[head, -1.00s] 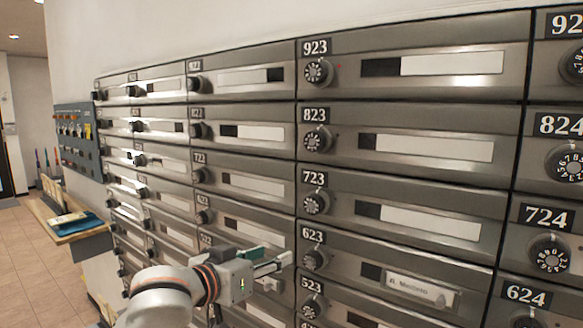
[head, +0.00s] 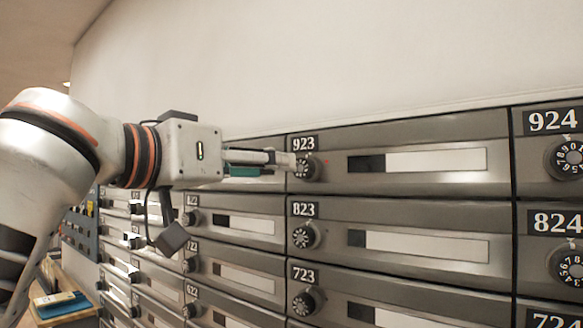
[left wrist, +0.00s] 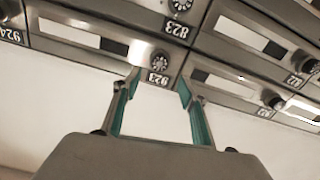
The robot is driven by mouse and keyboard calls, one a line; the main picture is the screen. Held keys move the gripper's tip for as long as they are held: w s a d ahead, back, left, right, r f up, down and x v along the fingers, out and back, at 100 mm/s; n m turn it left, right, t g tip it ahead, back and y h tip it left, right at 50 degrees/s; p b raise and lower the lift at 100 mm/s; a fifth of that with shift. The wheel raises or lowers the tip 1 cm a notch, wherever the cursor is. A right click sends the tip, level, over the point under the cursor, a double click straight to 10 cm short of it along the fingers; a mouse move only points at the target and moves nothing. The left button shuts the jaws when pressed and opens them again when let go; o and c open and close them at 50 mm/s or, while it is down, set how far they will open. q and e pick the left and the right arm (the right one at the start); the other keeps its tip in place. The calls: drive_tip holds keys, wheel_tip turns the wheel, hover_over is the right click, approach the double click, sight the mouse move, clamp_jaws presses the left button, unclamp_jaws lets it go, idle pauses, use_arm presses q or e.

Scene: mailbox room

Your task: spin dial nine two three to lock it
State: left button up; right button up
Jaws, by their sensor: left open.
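The dial of box 923 (head: 310,168) is a dark round knob with white numbers, at the left end of the top-row box 923 (head: 420,168). My right gripper is not in view.
Below are dial 823 (head: 305,236) and dial 723 (head: 306,302). Dial 924 (head: 567,158) is to the right. The wall (head: 330,60) above the boxes is bare. A ledge with papers (head: 62,304) stands at the lower left.

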sight(300, 168)
use_arm(q)
drive_tip(key=shift+p+x, duration=0.9)
drive_tip(key=shift+x, duration=3)
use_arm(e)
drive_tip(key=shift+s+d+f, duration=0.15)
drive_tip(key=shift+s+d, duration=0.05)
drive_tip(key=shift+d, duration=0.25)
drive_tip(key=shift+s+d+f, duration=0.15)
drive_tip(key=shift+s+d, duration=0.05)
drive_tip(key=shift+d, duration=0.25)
use_arm(q)
drive_tip(key=c, duration=1.1)
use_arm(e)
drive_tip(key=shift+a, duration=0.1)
